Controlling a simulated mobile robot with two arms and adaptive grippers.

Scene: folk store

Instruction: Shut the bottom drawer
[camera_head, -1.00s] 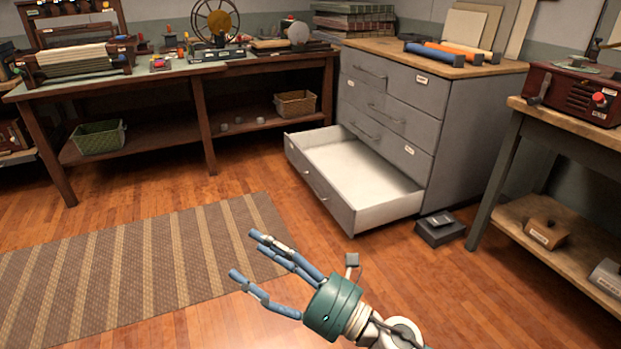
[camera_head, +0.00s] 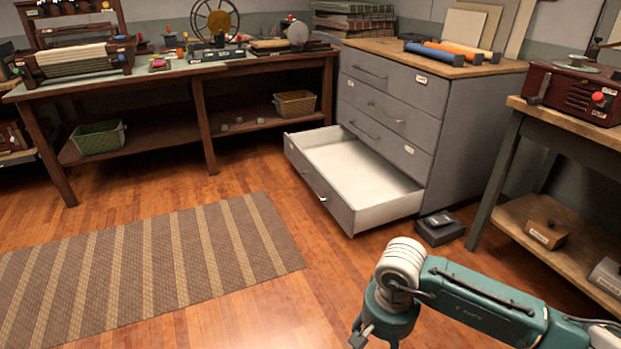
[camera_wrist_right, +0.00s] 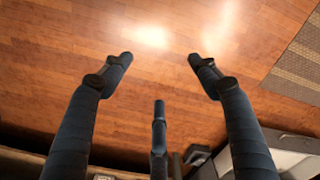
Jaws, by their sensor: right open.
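The grey drawer cabinet (camera_head: 478,125) has its bottom drawer (camera_head: 322,190) pulled far out. The drawer looks empty, with a white inside and a handle on its front. The drawers above it are shut. In the head view my right arm comes in from the lower right, in front of the cabinet, with its wrist turned down and its fingers cut off by the bottom edge. In the right wrist view my right gripper (camera_wrist_right: 160,72) is open and empty, with its fingers spread over bare floor. Part of the open drawer (camera_wrist_right: 290,150) shows at the lower right there, apart from the fingers. My left gripper is not in view.
A small dark box (camera_head: 438,230) stands on the floor by the drawer's right side. A striped rug (camera_head: 150,265) lies to the left. A workbench (camera_head: 520,125) with a lower shelf stands at the right. The wooden floor before the drawer is clear.

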